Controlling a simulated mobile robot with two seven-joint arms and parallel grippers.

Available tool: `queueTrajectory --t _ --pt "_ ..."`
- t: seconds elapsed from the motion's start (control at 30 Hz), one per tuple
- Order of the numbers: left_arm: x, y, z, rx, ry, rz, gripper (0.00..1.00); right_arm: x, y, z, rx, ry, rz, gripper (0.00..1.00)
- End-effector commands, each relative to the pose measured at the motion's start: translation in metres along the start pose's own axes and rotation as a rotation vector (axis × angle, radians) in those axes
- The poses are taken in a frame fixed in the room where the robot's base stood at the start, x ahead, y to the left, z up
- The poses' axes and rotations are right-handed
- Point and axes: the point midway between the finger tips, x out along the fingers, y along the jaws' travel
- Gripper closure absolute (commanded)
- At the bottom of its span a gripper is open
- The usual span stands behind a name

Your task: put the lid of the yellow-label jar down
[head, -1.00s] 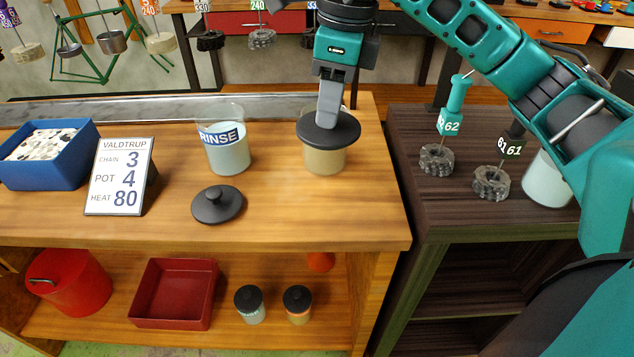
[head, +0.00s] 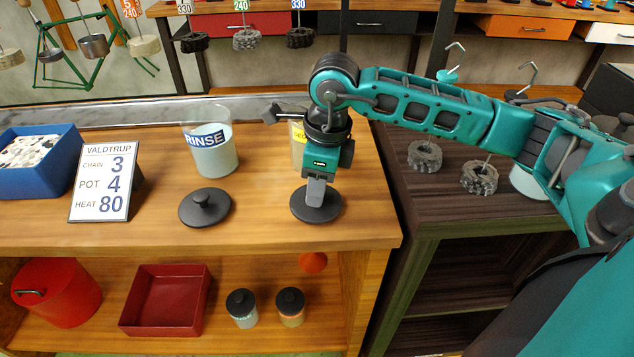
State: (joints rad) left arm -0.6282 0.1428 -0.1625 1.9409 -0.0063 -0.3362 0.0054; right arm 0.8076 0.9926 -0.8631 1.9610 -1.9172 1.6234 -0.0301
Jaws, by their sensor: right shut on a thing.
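My right gripper (head: 317,188) points down over the front part of the wooden bench and is shut on the dark round lid (head: 316,207). The lid is level, at or just above the bench top; I cannot tell whether it touches. The yellow-label jar (head: 298,146) stands behind my right gripper, mostly hidden by it, with a bit of its yellow label showing. My left gripper is not in view.
Another dark lid (head: 205,207) lies on the bench to the left. Behind it stands the RINSE jar (head: 211,150). A sign (head: 104,182) and a blue box (head: 38,180) are further left. The bench's front edge (head: 200,240) is close to the held lid.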

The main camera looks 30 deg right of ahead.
Motion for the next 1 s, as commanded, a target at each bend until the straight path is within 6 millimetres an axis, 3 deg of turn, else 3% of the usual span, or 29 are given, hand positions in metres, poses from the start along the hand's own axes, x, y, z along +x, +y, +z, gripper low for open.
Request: queueTrajectory --t 0.3,0.33,0.57,0.87,1.0 --pt "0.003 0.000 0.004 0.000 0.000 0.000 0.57 0.004 0.000 0.000 0.000 -0.001 0.000 0.99" --pt "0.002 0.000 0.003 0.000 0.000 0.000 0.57 0.003 0.000 0.000 0.000 -0.001 0.000 0.68" --pt "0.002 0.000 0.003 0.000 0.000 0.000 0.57 0.002 0.000 0.000 0.000 -0.001 0.000 0.46" --pt "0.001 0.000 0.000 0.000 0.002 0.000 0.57 -0.001 0.000 0.000 0.000 -0.001 0.000 0.44" --pt "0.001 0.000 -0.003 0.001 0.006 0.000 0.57 -0.014 -0.001 0.001 0.000 -0.004 -0.003 0.44"
